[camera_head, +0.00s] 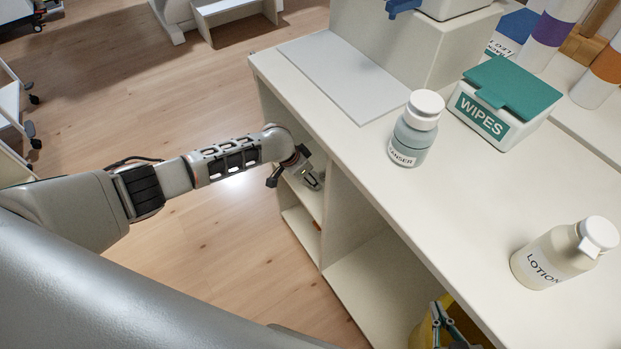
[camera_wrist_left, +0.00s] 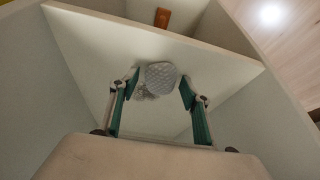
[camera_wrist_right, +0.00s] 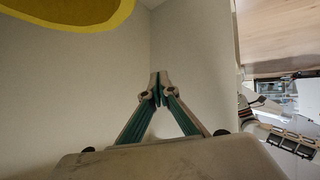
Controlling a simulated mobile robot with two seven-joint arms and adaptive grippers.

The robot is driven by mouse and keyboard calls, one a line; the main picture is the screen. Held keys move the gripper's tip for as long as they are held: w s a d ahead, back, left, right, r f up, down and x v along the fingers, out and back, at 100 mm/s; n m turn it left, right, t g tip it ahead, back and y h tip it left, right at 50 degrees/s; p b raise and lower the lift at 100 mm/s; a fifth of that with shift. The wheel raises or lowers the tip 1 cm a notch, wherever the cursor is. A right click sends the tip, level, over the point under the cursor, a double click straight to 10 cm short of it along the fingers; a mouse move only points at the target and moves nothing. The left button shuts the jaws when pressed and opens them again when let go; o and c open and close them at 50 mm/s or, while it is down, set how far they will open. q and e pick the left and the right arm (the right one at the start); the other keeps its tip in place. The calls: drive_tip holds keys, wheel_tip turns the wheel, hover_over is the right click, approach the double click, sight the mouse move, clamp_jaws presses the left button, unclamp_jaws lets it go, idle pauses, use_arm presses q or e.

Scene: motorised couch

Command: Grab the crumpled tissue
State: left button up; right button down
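The crumpled tissue (camera_wrist_left: 160,75) is a pale, dimpled lump on a white shelf board in the left wrist view. A small grey crumpled-looking patch sits at its lower left; I cannot tell if it is part of the tissue. My left gripper (camera_wrist_left: 160,88) is open, with its fingertips on either side of the tissue and visible gaps between. In the head view the left gripper (camera_head: 312,180) reaches into the upper compartment of the cabinet, and the tissue is hidden. My right gripper (camera_wrist_right: 157,90) is shut with nothing visible between its fingertips.
An orange-brown object (camera_wrist_left: 162,17) lies beyond the shelf board's edge. On the counter (camera_head: 460,215) stand a cleanser bottle (camera_head: 415,130), a wipes box (camera_head: 505,105) and a lotion bottle (camera_head: 560,255). Cabinet walls enclose the left gripper.

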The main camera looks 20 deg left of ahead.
use_arm(q)
drive_tip(key=c, duration=0.4)
use_arm(e)
drive_tip(key=shift+s+f, duration=0.3)
